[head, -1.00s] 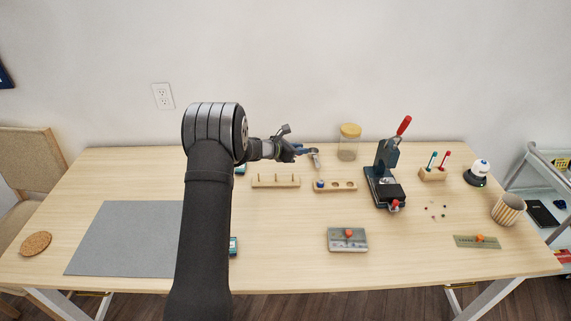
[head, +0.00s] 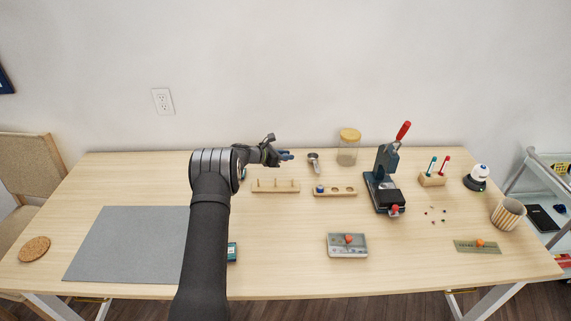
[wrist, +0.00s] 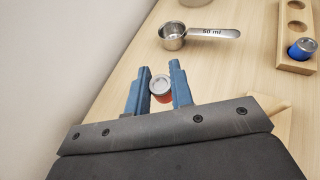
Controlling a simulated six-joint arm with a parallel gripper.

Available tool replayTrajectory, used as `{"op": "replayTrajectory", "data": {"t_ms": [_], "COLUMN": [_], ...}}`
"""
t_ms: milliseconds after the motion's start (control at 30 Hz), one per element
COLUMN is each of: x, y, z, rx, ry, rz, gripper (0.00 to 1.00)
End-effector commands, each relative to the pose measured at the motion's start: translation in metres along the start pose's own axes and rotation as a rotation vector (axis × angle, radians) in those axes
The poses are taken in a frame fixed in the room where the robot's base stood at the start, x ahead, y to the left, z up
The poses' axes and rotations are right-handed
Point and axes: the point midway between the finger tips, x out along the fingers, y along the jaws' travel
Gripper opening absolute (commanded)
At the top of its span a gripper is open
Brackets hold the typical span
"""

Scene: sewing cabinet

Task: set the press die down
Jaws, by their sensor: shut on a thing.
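A small die with a red body and a silver top (wrist: 160,90) sits between the two blue fingers of my gripper (wrist: 161,72) in the wrist view. My gripper is shut on it. In the head view my gripper (head: 287,155) is near the back of the table, left of the measuring cup, and the die cannot be made out there. I cannot tell whether its underside touches the table. A blue die with a silver top (wrist: 302,48) sits in a wooden holder with round holes (wrist: 296,20); this holder also shows in the head view (head: 350,191).
A metal measuring cup (wrist: 173,36) lies just beyond my fingers. A wooden peg rack (head: 275,186) stands in front of my gripper. A hand press (head: 385,185) and a lidded jar (head: 348,148) are to the right. The wall (wrist: 60,60) is close on the left.

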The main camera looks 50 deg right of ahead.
Motion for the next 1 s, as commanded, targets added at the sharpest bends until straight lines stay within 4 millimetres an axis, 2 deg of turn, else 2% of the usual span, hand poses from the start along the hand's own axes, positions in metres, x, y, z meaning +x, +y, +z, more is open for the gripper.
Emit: {"op": "replayTrajectory", "data": {"t_ms": [300, 667, 700, 800, 1000], "x": [0.015, 0.016, 0.017, 0.016, 0.016], "y": [-0.001, -0.001, -0.001, -0.001, -0.001], "z": [-0.036, -0.040, -0.040, -0.040, -0.040], "rx": [-0.001, 0.000, 0.000, 0.000, 0.000], "ry": [0.001, 0.001, 0.001, 0.001, 0.001], "rz": [-0.001, -0.001, -0.001, 0.000, 0.000], "gripper": [0.00, 0.00, 0.25, 0.43, 0.43]}}
